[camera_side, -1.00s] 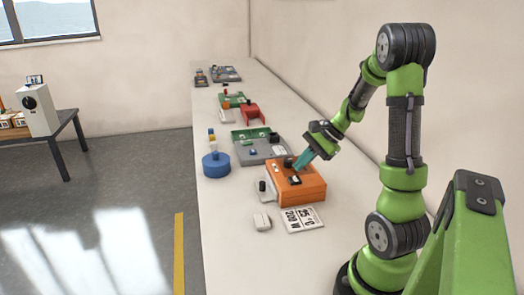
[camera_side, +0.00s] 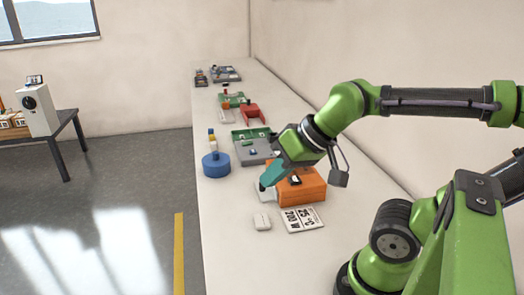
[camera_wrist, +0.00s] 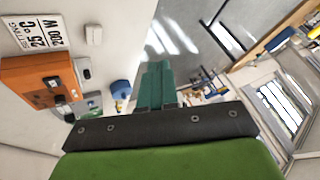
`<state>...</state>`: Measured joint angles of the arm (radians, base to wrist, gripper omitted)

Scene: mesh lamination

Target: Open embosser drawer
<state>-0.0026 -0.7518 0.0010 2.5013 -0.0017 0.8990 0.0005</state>
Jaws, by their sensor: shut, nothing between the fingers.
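The orange embosser (camera_side: 304,190) sits on the white bench, with a dark panel on top. A light grey drawer-like plate (camera_side: 264,195) sticks out from its left side, mostly behind my fingers. My gripper (camera_side: 265,184) has teal fingers, shut and empty, pointing down and left over that plate. Its black knob is hidden in the side view, and I cannot tell whether my fingers touch it. In the wrist view, the embosser (camera_wrist: 35,80) is at the left and my shut fingers (camera_wrist: 155,75) stand at the centre, apart from it in the picture.
A white card with "25°C 200 W" (camera_side: 302,219) and a small white block (camera_side: 262,221) lie in front of the embosser. A blue round container (camera_side: 216,166) and a grey-green unit (camera_side: 258,150) stand behind. The bench's front area is clear.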

